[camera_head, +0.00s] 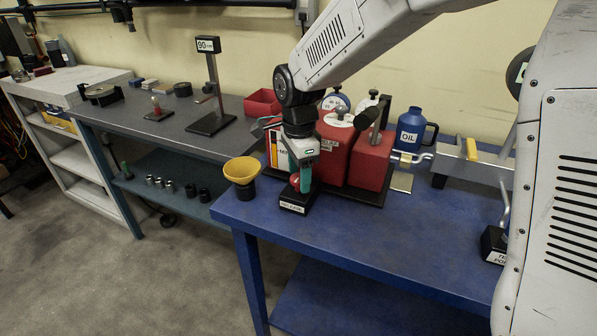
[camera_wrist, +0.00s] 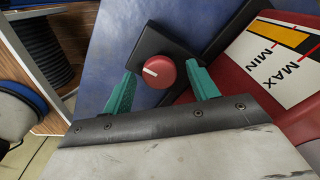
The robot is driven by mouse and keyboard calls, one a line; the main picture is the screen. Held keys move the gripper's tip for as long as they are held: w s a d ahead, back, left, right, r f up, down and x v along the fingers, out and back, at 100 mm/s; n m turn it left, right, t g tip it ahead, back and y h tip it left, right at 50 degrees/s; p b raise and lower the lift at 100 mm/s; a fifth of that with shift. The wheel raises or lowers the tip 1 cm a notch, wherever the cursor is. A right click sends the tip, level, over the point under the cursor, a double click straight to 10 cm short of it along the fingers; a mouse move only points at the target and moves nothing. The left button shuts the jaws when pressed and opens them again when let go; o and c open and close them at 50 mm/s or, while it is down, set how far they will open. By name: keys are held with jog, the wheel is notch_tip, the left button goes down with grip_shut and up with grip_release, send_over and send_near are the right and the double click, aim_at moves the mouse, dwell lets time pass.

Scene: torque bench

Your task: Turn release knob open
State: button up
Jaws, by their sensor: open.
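The release knob (camera_wrist: 159,71) is a round red knob with a white pointer line, set on a black base (camera_wrist: 150,40). In the wrist view it lies between the two teal fingers of my gripper (camera_wrist: 161,76), with a visible gap at the left finger and a small one at the right. Whether the right finger touches it I cannot tell. In the head view my gripper (camera_head: 303,180) points down over the black base (camera_head: 293,206) at the blue bench's left front corner. A finger partly hides the red knob there.
Red housings (camera_head: 371,160) stand just behind, one with a MIN/MAX gauge card (camera_wrist: 278,48). A yellow funnel (camera_head: 242,170) is close on the left. A blue oil jug (camera_head: 410,130) stands at the back right.

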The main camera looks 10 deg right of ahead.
jog(key=c, duration=1)
